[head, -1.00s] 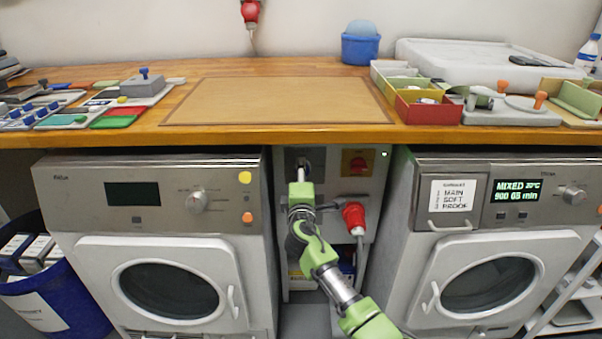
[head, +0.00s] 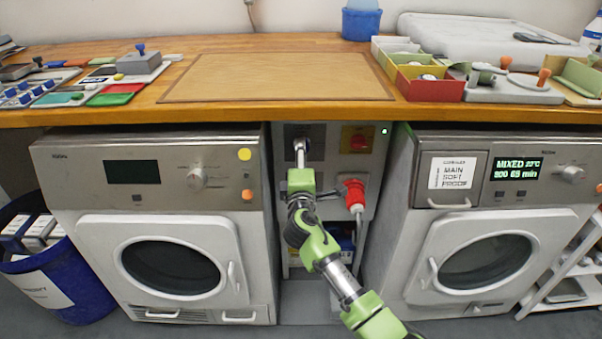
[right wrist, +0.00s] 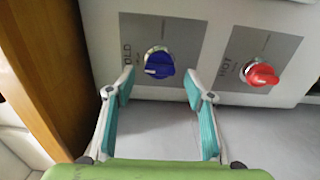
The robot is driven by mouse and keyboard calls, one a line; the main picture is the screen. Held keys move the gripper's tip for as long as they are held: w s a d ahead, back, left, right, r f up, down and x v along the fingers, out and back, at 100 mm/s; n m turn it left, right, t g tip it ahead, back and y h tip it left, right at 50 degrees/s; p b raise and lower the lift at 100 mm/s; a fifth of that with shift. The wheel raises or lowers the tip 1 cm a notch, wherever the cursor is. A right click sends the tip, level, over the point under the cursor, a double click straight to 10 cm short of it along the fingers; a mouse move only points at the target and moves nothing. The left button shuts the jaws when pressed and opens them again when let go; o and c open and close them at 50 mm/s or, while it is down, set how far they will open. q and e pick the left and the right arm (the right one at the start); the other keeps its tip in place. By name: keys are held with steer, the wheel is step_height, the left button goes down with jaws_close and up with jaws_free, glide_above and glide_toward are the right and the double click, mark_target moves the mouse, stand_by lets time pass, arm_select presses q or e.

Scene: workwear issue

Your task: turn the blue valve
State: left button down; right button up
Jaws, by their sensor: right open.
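The blue valve (right wrist: 158,64) is a round knob on a grey plate lettered "OLD", as far as I can read, in the right wrist view. My right gripper (right wrist: 159,76) is open and empty, with one finger to each side of the knob in that view. I cannot tell whether the fingertips are level with the knob or short of it, and no contact shows. In the head view my right gripper (head: 300,146) reaches the panel between the two machines and hides the blue valve. My left gripper is not in view.
A red valve (right wrist: 262,75) on a plate lettered "HOT" sits close to the right finger. A red plug (head: 354,192) with a cable and a red-and-yellow switch (head: 357,141) are right of my arm. The wooden worktop (head: 240,117) overhangs the panel; machines flank it closely.

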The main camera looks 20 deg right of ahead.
steer(key=v, duration=0.8)
steer(key=shift+s, duration=0.15)
